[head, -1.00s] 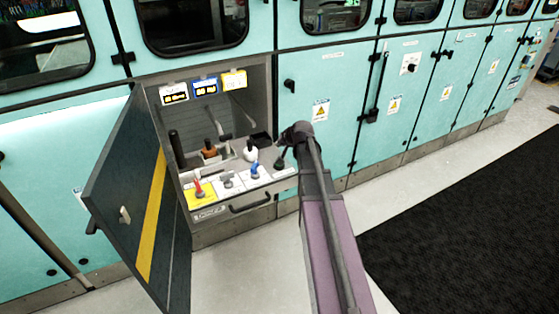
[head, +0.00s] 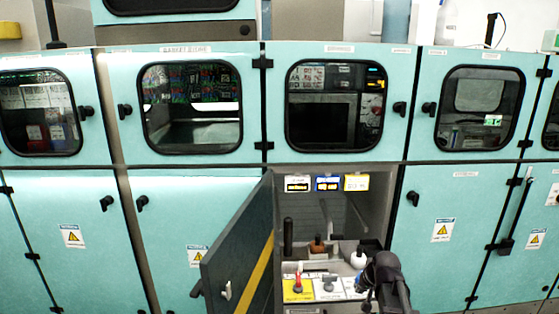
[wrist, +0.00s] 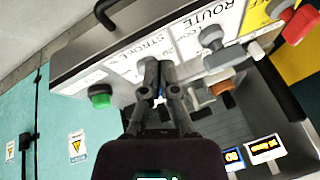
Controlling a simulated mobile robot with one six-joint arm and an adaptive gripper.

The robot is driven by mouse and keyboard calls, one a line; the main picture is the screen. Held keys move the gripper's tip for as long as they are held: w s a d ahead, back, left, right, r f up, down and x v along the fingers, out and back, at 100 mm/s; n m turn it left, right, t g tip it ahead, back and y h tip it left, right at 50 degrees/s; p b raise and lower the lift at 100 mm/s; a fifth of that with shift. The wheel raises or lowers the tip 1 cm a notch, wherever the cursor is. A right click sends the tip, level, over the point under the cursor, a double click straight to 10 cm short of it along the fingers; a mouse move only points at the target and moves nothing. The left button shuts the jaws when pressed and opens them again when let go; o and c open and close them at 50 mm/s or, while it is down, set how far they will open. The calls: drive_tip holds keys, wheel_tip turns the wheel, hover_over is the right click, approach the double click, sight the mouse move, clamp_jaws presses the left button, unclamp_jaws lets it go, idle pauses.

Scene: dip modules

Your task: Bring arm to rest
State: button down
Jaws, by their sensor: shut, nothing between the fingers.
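My arm's dark end, with my gripper (head: 370,281), is at the lower right of the open bay in the head view, in front of the right part of its control shelf (head: 320,272). In the wrist view my gripper (wrist: 160,70) has its two grey fingers together, with nothing seen held. The fingertips overlap the white labelled panel (wrist: 130,60) there; I cannot tell whether they touch it. A green knob (wrist: 101,95) is left of the fingers. A grey knob (wrist: 212,38) and a red knob (wrist: 300,23) are to the right. My gripper hides part of the shelf.
The bay's dark door (head: 240,265) with a yellow stripe stands open on the left. A black upright handle (head: 288,237) and a white knob (head: 359,259) are inside the bay. Teal cabinets (head: 455,200) with windows form a wall. Bay displays (head: 328,183) are lit.

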drive_tip(key=s+a+f+n+g+h, duration=0.1)
drive_tip(key=s+a+n+g, duration=0.1)
drive_tip(key=s+a, duration=0.45)
drive_tip(key=s+a+f+n+g+h, duration=0.1)
drive_tip(key=s+a+n+g, duration=0.15)
drive_tip(key=s, duration=0.65)
wheel_tip(320, 180, up, 15)
drive_tip(key=p, duration=1.5)
drive_tip(key=shift+m, duration=0.45)
